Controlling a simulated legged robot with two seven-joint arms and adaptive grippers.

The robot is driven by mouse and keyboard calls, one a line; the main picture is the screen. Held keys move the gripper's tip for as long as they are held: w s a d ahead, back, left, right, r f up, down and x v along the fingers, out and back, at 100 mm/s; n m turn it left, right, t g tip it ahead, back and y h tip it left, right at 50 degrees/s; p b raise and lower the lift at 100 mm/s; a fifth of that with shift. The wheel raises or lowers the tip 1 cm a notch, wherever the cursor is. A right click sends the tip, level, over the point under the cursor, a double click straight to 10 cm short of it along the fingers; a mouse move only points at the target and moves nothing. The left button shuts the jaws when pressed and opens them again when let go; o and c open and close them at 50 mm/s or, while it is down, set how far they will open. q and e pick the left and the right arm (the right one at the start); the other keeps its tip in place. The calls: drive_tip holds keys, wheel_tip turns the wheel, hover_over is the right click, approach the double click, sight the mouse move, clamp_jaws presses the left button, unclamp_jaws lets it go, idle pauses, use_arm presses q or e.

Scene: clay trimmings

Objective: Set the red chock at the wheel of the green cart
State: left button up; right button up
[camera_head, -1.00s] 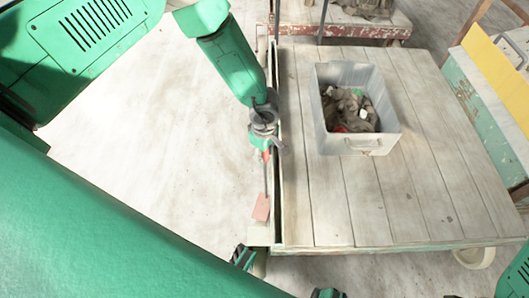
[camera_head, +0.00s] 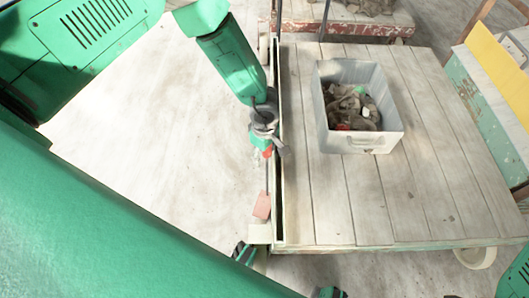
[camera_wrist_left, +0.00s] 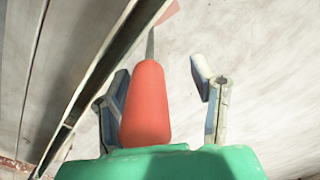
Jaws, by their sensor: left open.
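The red chock (camera_head: 262,206) is a flat reddish block on a thin rod, low beside the left edge of the wooden-decked cart (camera_head: 345,230), which has a worn green front edge. It also shows in the wrist view (camera_wrist_left: 168,13), where the rod runs to a thick red handle (camera_wrist_left: 146,105). My left gripper (camera_head: 266,148) is at the handle end, beside the cart's edge. In the wrist view its fingers (camera_wrist_left: 162,75) are apart, with the handle between them, closer to the left finger. A pale wheel (camera_head: 475,257) shows under the cart's front right corner. Any wheel near the chock is hidden.
A grey metal box (camera_head: 360,143) of clay scraps stands on the cart deck. A red-edged cart (camera_head: 350,25) is behind, and a bench with a yellow board (camera_head: 500,75) stands at the right. The floor (camera_head: 150,140) left of the cart is clear.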

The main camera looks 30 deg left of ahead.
use_arm(q)
wheel_tip(320, 180, up, 12)
drive_tip(key=shift+w+f, duration=0.1)
drive_tip(key=shift+f, duration=0.05)
idle(0.4)
